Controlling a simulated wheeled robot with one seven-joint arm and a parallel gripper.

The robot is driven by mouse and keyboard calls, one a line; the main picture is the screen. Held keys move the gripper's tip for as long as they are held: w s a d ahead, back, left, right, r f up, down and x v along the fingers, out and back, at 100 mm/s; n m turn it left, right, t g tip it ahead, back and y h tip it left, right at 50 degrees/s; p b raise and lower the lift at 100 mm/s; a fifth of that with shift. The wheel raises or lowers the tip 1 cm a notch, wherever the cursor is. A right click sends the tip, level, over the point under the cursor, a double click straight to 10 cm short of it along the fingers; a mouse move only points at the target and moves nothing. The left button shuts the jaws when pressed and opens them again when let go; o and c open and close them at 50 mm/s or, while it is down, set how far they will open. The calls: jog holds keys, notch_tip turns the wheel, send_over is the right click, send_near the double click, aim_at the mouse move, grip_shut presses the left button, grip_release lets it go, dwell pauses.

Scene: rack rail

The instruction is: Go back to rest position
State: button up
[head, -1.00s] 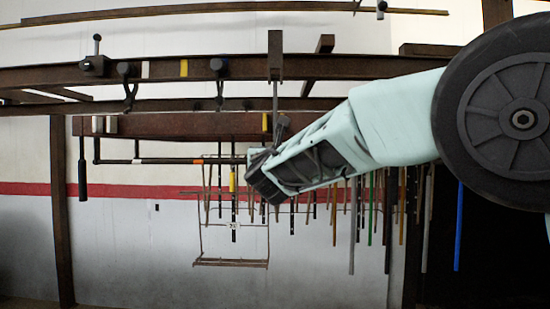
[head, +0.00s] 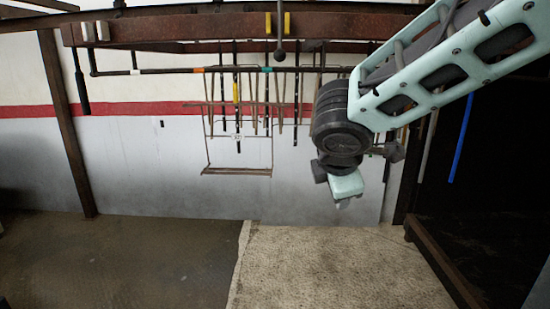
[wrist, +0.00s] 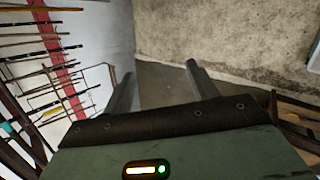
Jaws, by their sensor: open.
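My gripper (head: 343,201) hangs low at the end of my pale green arm, right of centre in the head view. It is in front of the grey lower wall and below the brown rail. In the wrist view my gripper (wrist: 158,80) shows two grey fingers spread apart, with only floor seen between them. Nothing is held. The fingertips are small and partly hidden in the head view.
A blue rod (head: 462,137) hangs at right. A brown post (head: 66,120) stands at left. The floor (head: 330,270) below is clear.

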jog(key=s+f+m+g+y, duration=0.1)
jog(key=s+f+m+g, duration=0.1)
jog(key=s, duration=0.7)
jog(key=s+d+f+m+g+y, duration=0.1)
jog(key=s+f+m+g, duration=0.2)
jog(key=s, duration=0.6)
jog(key=s+d+f+m+g, duration=0.1)
jog(key=s+f+m+g, duration=0.2)
jog(key=s, duration=0.7)
notch_tip(320, 180, down, 2)
jog(key=m, duration=0.3)
jog(key=shift+d+f+m+y, duration=0.2)
jog(key=shift+m+y, duration=0.2)
